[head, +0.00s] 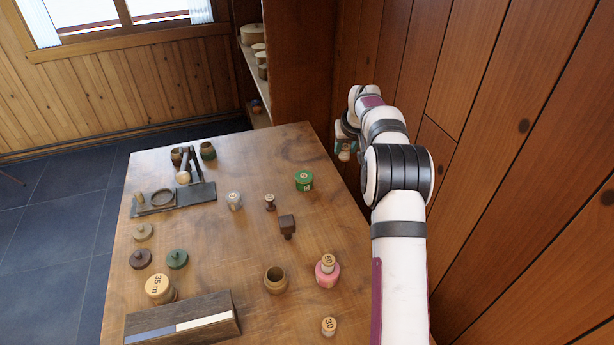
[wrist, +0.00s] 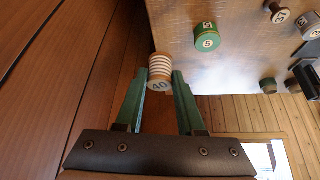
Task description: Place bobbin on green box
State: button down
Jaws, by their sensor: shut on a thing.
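The bobbin (wrist: 160,68) is pale with wood-coloured bands and has 40 on its end. It is gripped between the green fingertips of my gripper (wrist: 161,78) in the wrist view. In the head view my gripper (head: 344,148) is beyond the table's right edge, close to the wooden wall, and the bobbin is too small there to make out clearly. The green box (head: 304,181) is a round green container with a marked lid, standing near the table's right edge. It also shows in the wrist view (wrist: 207,42), apart from the bobbin, with nothing on it.
The wooden table (head: 240,255) also bears a pink spool (head: 327,272) marked 50, a brown open pot (head: 276,279), a dark square-topped piece (head: 287,225), a small brown spool (head: 270,201) and a grey one (head: 234,200). The plank wall (head: 500,150) runs close along the right.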

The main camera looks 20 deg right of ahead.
jog(key=w+a+f, duration=0.2)
jog(key=a, duration=0.1)
jog(key=w+a+f, duration=0.2)
jog(key=w+a, duration=0.1)
jog(key=w+a+f, duration=0.2)
jog(key=shift+w+a+f, duration=0.35)
jog(key=shift+w+a, duration=0.05)
jog(key=shift+a+f, duration=0.1)
jog(key=shift+f, duration=1.9)
jog(key=shift+f, duration=0.1)
jog(key=c, duration=0.5)
grip_release()
